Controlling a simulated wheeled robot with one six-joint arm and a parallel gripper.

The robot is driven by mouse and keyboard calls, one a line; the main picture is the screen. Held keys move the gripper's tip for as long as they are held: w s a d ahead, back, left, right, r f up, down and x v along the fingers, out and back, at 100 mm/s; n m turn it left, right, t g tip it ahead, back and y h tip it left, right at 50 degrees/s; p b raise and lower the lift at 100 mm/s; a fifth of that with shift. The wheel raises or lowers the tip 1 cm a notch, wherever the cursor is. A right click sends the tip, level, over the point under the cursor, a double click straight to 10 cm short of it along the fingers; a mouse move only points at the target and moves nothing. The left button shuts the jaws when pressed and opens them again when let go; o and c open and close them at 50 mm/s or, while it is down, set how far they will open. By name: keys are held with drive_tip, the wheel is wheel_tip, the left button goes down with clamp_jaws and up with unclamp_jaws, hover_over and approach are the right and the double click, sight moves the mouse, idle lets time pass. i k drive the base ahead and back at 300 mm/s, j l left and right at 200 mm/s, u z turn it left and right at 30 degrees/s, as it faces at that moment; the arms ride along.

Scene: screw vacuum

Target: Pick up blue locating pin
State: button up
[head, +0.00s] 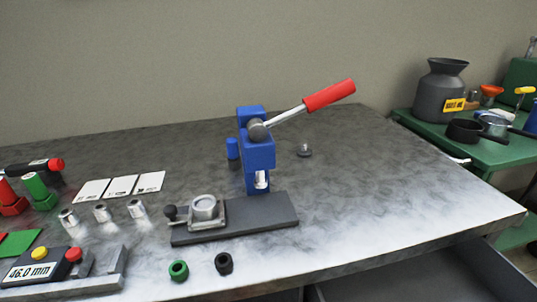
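A small blue cylinder (232,148), which looks like the blue locating pin, stands upright just left of the blue press column. From this view I cannot tell whether it touches the press or what it stands on. The blue press (257,150) has a long lever with a red grip (329,94) reaching up to the right. The press stands at a dark base plate (270,212) that carries a metal fixture with a round cup (204,208) and a black knob. My gripper is not in the picture.
A green ring (178,270) and a black ring (223,263) lie in front of the base plate. Several metal bushings (102,212), white cards (120,185) and a 46.0 mm gauge (32,270) are at left. The grey tabletop (400,200) is clear at right.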

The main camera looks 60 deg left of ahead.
sight(233, 145)
drive_tip(key=u, duration=1.7)
drive_tip(key=i+l+u, duration=0.3)
drive_tip(key=l, duration=0.2)
